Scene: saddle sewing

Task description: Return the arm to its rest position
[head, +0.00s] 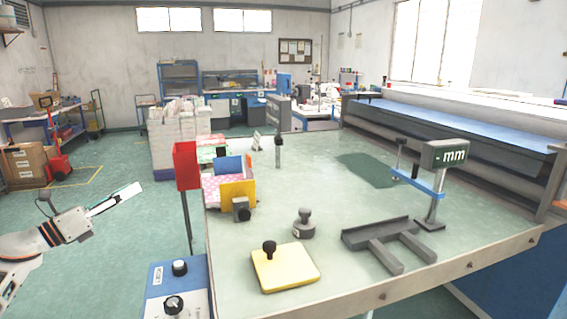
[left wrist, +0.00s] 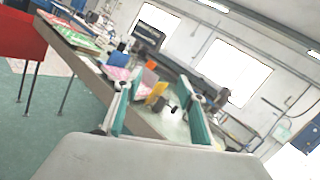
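My left arm comes in at the lower left of the head view. Its gripper (head: 122,197) is over the floor, to the left of the table and clear of it, pointing up and to the right. In the left wrist view its two teal-lined fingers (left wrist: 160,110) stand well apart with nothing held between them; the table and its items show beyond. My right gripper is in neither view.
The green-topped table (head: 330,215) bears a yellow block with a black knob (head: 285,268), a grey weight (head: 303,226), a dark grey fixture (head: 385,242) and a gauge stand (head: 436,185). A red box on a post (head: 186,165) and a blue control box (head: 178,290) stand along its left side.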

